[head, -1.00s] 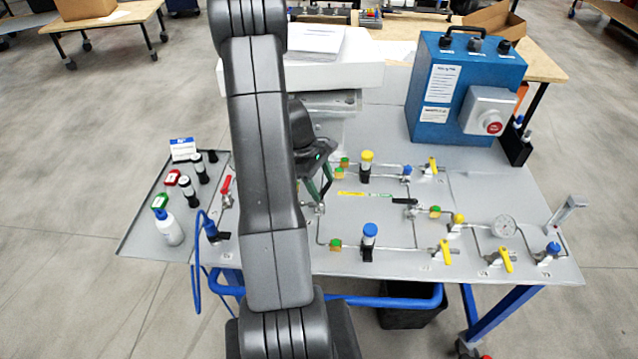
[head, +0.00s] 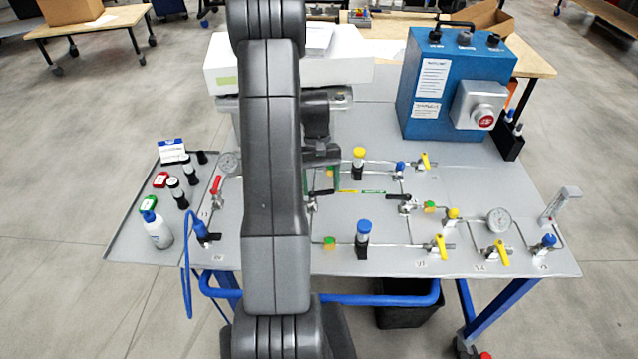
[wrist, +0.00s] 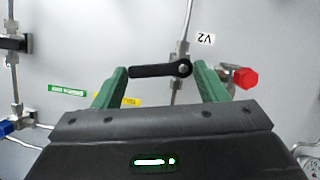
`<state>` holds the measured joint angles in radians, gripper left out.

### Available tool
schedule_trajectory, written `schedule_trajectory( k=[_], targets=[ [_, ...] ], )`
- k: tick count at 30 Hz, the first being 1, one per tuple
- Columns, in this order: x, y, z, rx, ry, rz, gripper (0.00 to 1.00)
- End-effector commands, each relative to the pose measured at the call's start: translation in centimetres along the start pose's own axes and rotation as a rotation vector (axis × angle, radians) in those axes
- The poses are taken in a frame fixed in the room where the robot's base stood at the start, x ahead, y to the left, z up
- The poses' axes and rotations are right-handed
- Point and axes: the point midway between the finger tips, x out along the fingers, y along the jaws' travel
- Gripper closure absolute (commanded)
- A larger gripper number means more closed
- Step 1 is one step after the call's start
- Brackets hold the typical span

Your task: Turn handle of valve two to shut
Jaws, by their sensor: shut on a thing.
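The black lever handle of valve two (wrist: 155,71) lies crosswise to its vertical pipe in the wrist view, beside an upside-down "V2" label (wrist: 206,39). Its pivot is at the right end and the lever points left. My gripper (wrist: 162,76) has its green fingers at the two ends of the lever and is shut on it. In the head view the handle (head: 322,192) shows as a short dark bar pointing right, just right of my arm. My gripper (head: 320,184) is over it there, with the left finger largely hidden by my arm.
A red valve handle (wrist: 243,78) is close to the right finger. Another black-handled valve (head: 404,198) is to the right on the panel. A yellow-capped post (head: 359,158) and a blue-capped post (head: 363,236) stand nearby. A blue box (head: 420,95) is at the back right.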

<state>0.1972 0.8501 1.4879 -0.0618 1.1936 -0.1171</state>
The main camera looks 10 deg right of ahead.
Motion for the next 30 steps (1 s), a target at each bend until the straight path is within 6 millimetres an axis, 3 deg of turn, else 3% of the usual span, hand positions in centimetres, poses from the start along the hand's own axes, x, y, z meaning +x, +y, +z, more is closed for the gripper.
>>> schedule_trajectory(
  k=[12, 29, 30],
  targets=[
    [0.11, 0.2, 0.43, 0.188, 0.004, -0.077, 0.56],
    [0.11, 0.18, 0.51, 0.217, 0.004, -0.089, 0.57],
    [0.11, 0.18, 0.51, 0.217, 0.004, -0.089, 0.32]
  ],
)
